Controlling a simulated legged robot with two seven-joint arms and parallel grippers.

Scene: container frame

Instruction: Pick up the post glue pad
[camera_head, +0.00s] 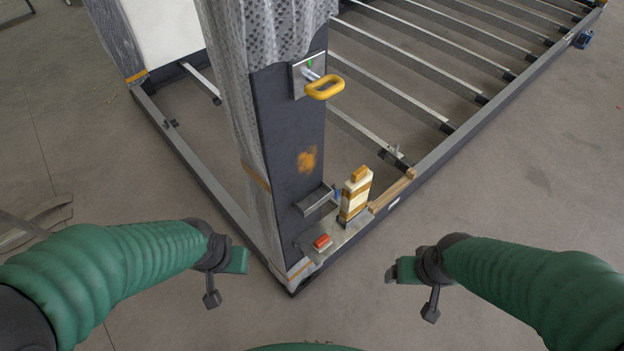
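I cannot tell for sure which thing is the post glue pad. A metal plate (301,80) with a yellow loop handle (325,87) is on the upper part of the dark corner post (290,135). An orange-brown patch (307,160) marks the post below it. A small red block (322,242) lies on the metal ledge at the post's foot. My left gripper (238,261) is left of the post's foot, and my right gripper (395,271) is right of it. Both are apart from these things, and I see nothing held. Their finger gaps do not show clearly.
A cream block with orange bands (355,194) stands on the ledge, beside a metal bracket (315,200). A wooden strip (392,190) lies along the frame's right rail (470,112). Grey wrap covers the post's top and left side.

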